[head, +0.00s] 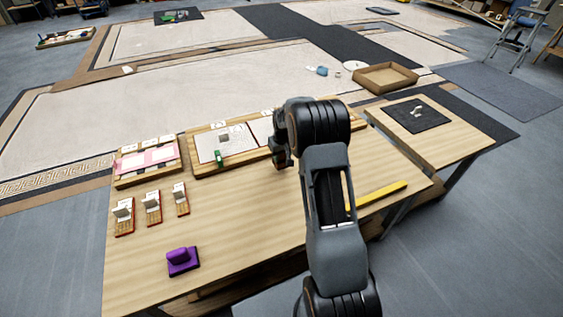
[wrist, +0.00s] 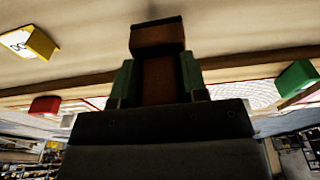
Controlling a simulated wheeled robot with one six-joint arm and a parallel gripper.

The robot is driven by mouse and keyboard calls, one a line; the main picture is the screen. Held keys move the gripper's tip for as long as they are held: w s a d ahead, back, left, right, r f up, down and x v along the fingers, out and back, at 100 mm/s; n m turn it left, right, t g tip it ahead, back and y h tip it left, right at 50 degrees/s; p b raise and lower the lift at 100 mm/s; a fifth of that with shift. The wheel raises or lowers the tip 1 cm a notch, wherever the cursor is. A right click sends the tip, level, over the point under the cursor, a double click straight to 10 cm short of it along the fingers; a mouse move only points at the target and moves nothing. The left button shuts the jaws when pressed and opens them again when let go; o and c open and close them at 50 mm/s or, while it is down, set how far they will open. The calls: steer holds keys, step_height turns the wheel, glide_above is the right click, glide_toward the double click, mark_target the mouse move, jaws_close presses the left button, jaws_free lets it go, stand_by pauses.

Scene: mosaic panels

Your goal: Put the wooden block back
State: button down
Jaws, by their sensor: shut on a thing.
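My gripper (wrist: 158,90) is shut on a brown wooden block (wrist: 157,36), which sticks out past the fingers in the wrist view. Greenish finger parts flank the block on both sides. In the head view my gripper (head: 281,150) is over the back part of the wooden table (head: 240,225), beside the wood-framed panel board (head: 196,170). My arm covers the right part of that board. The held block is mostly hidden in the head view. Whether it touches the table or board I cannot tell.
A green block (head: 218,157) stands at the board. A yellow bar (head: 382,194) lies at right.

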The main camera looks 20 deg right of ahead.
mark_target(282, 160)
steer(key=shift+f+b, duration=0.3)
steer(key=shift+f, duration=1.25)
steer(key=shift+f, duration=0.1)
steer(key=c, duration=0.6)
jaws_free()
steer(key=shift+c, duration=0.2)
steer(key=s+a+r+p, duration=0.15)
steer(key=s+r, duration=0.25)
steer(key=r, duration=0.5)
steer(key=s+a+r+p, duration=0.1)
steer(key=s+a+r, duration=0.2)
steer(key=r, duration=0.6)
steer(key=s+a+r, duration=0.1)
steer(key=s+a, duration=0.2)
steer(key=s, duration=0.7)
steer(key=s+a+r+t, duration=0.1)
steer(key=s+a, duration=0.3)
steer(key=s, duration=0.7)
steer(key=shift+r, duration=0.7)
